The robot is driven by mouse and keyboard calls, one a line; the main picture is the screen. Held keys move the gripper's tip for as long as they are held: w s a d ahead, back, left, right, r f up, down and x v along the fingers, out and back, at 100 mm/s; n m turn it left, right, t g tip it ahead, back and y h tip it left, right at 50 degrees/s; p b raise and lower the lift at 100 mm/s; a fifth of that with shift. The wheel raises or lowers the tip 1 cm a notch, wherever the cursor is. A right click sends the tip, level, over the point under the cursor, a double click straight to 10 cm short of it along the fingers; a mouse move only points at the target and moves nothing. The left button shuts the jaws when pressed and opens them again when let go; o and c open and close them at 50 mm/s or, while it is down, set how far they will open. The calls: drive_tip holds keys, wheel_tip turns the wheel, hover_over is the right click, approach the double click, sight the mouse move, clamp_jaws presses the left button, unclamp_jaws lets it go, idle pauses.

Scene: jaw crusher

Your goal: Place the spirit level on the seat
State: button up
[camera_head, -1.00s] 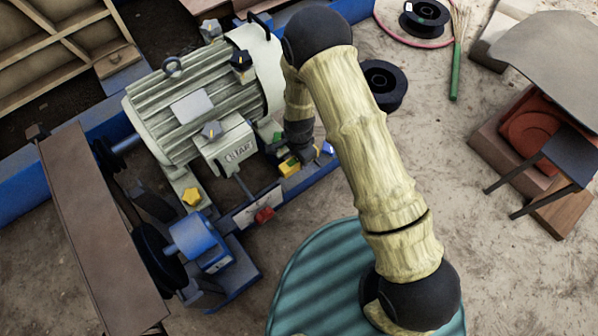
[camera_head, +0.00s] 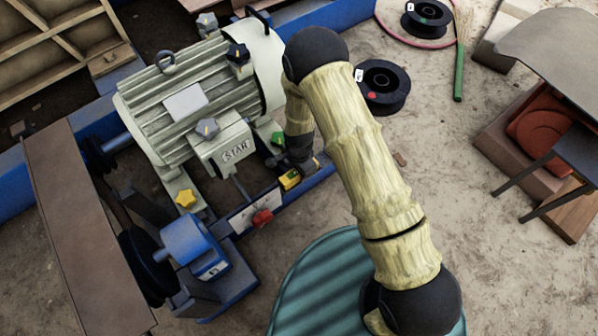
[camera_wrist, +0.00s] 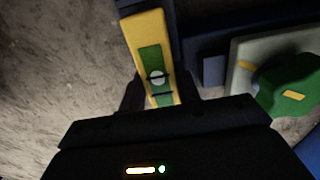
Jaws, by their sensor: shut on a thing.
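The spirit level (camera_wrist: 148,52) is a narrow yellow bar with a green window and a round pale vial in the wrist view. My gripper (camera_wrist: 159,92) is shut on its near end, with a dark finger on each side. In the head view, the yellow level (camera_head: 290,179) shows at my dark gripper (camera_head: 300,165), low beside the motor and near the blue frame. Whether it touches the frame is unclear. I cannot tell for sure which surface is the seat; a dark stool-like top (camera_head: 580,150) stands at the far right.
The pale motor (camera_head: 190,105) stands left of my gripper. A green knob with a yellow mark (camera_wrist: 290,85) is right of the level in the wrist view. A red knob (camera_head: 262,218) and a blue unit (camera_head: 195,245) are nearby. Black spools (camera_head: 383,88) lie on open ground.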

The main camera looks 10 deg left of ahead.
drive_tip(key=o, duration=1.1)
drive_tip(key=shift+o, duration=0.2)
wheel_tip(320, 180, up, 12)
drive_tip(key=p, duration=0.8)
drive_tip(key=shift+r, duration=0.15)
